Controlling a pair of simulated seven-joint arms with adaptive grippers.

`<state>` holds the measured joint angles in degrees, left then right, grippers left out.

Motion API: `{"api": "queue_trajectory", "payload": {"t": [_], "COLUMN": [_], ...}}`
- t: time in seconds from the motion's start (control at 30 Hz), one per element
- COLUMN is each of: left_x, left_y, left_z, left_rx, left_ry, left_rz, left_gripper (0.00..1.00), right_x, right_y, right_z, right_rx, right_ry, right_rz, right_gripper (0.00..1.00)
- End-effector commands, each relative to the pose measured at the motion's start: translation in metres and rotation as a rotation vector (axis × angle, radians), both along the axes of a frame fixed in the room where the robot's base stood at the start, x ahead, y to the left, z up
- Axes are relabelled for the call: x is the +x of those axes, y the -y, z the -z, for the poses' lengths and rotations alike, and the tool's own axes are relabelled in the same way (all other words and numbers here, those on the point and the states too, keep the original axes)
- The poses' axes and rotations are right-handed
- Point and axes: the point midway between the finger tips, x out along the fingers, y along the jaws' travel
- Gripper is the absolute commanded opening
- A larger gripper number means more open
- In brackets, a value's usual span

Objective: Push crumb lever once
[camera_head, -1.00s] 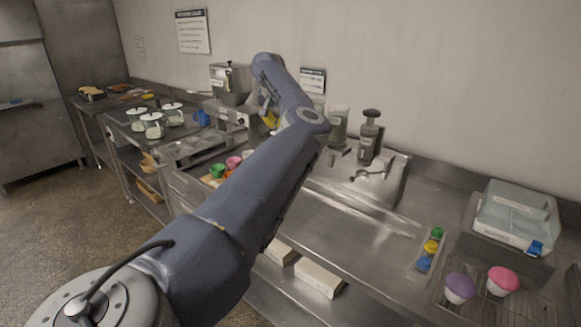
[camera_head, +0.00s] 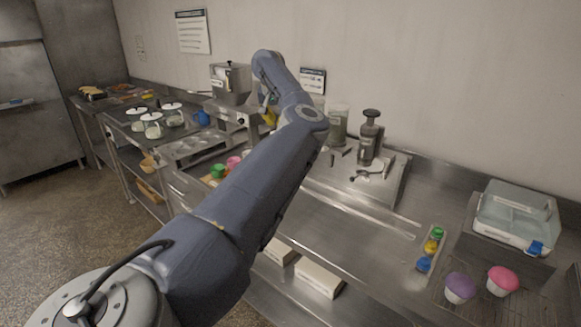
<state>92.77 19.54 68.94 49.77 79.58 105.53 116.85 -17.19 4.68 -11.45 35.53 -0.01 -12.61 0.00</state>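My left arm reaches across the middle of the view to the back counter. My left gripper (camera_head: 266,108) is by the right side of a steel dispenser with a square hopper (camera_head: 230,84). The gripper is small and mostly covered by my own arm, so its fingers cannot be made out. A small yellow part (camera_head: 269,118) shows beside it; I cannot tell whether it is the crumb lever or whether the gripper touches it. No other lever is clear. My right gripper is not in view.
Lidded jars (camera_head: 153,126) stand left of the dispenser. A dark-topped press (camera_head: 370,138) and a green-filled clear canister (camera_head: 337,125) stand right of my arm. Purple (camera_head: 460,288) and pink (camera_head: 502,281) topped cups sit front right by a clear-lidded box (camera_head: 516,217). The middle counter is fairly clear.

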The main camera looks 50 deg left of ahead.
Motion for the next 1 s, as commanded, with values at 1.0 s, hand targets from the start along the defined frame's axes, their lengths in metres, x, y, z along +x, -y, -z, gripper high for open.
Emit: {"api": "queue_trajectory", "payload": {"t": [1.0], "left_x": [0.0], "left_y": [0.0], "left_z": [-0.056], "left_rx": [0.0], "left_ry": [0.0], "left_rz": [-0.001], "left_gripper": [0.0], "right_x": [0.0], "right_y": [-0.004], "right_z": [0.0], "right_rx": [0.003], "right_ry": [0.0], "right_rz": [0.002], "right_gripper": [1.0]}}
